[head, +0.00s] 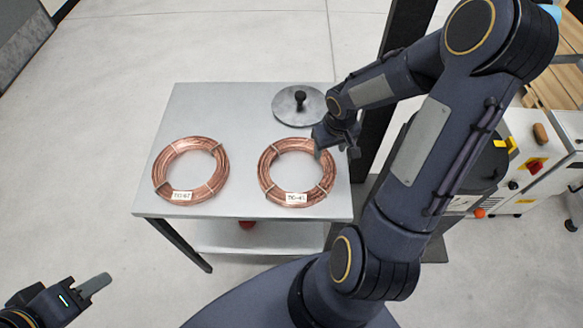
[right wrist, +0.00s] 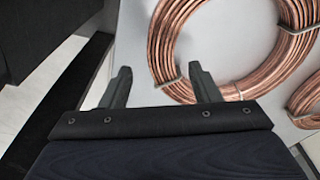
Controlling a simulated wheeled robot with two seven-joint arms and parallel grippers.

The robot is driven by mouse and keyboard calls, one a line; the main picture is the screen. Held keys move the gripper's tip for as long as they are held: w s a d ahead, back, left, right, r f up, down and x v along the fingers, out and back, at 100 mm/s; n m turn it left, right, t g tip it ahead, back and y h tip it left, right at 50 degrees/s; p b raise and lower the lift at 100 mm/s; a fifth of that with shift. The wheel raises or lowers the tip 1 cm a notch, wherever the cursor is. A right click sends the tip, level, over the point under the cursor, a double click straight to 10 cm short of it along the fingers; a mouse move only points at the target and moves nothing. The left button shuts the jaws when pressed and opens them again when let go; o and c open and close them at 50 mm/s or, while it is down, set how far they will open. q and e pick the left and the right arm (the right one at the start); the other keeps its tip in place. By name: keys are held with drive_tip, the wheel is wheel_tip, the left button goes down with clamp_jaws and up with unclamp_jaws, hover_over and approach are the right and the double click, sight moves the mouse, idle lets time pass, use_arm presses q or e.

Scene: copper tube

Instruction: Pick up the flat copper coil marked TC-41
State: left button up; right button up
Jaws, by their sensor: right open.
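The flat copper coil marked TC-41 (head: 267,172) lies on the right half of a grey metal table (head: 240,108), its white tag at the front. A second copper coil (head: 161,172), with a tag that seems to read TC-67, lies to its left. My right gripper (head: 337,155) is open and empty above the right rim of the TC-41 coil. In the right wrist view, the nearer coil (right wrist: 164,55), by position TC-41, lies beyond the open fingers (right wrist: 160,85); no tag shows there. My left gripper (head: 92,287) is at the lower left, away from the table, only partly visible.
A round metal disc with a black knob (head: 299,104) lies at the table's back right, close to my right gripper. A dark post (head: 385,110) stands just beyond the table's right edge. A machine with a red switch (head: 533,167) is further right.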

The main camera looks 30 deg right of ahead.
sight(327, 157)
drive_tip(key=f, duration=0.4)
drive_tip(key=shift+w, duration=0.3)
clamp_jaws()
